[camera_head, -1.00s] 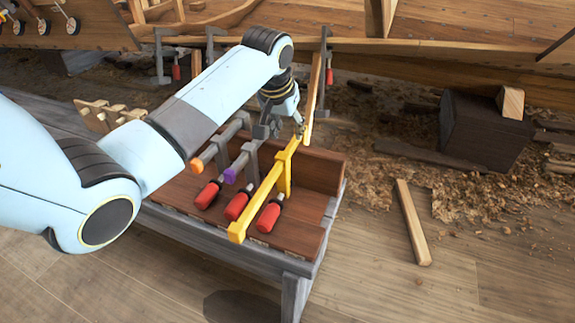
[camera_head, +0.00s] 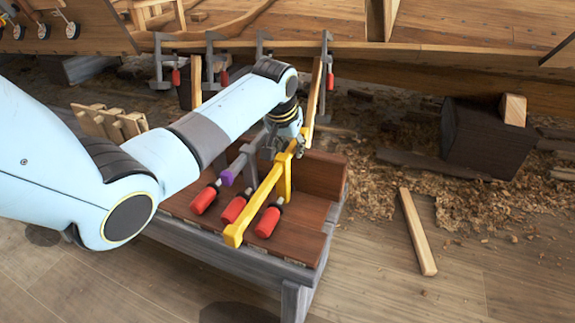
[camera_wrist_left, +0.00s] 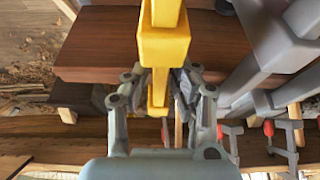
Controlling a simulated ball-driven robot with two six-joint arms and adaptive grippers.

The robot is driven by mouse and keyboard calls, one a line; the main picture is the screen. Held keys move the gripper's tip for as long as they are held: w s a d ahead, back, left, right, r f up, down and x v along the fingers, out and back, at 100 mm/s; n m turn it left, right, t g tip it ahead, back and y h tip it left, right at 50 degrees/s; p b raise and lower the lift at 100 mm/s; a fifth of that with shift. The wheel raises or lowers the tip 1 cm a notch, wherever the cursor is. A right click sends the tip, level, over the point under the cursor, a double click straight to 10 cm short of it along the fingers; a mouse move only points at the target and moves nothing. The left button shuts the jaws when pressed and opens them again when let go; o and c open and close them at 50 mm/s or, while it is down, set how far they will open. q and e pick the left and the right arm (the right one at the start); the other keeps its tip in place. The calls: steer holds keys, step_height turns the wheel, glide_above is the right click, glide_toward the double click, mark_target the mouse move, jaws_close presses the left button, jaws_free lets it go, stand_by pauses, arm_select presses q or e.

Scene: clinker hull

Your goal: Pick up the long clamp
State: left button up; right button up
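The long clamp appears to be the yellow one (camera_head: 262,199), lying with its bar pointing toward me on a brown wooden bench (camera_head: 318,216). It also shows in the left wrist view (camera_wrist_left: 163,46), its yellow part running between my fingers. My left gripper (camera_head: 299,147) is at the clamp's far end. In the left wrist view its fingers (camera_wrist_left: 158,88) stand apart on either side of the yellow bar; I cannot tell whether they touch it. My right gripper is not in view.
Red clamp handles (camera_head: 268,221) stand close together on the bench. My left arm covers the bench's left part. Grey clamps (camera_head: 327,68) hang on the hull behind. A dark block (camera_head: 477,135) and a loose stick (camera_head: 417,232) lie on the floor at right.

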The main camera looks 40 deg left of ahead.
arm_select(q)
jaws_close()
steer(key=shift+w+r, duration=0.1)
steer(key=shift+r, duration=0.05)
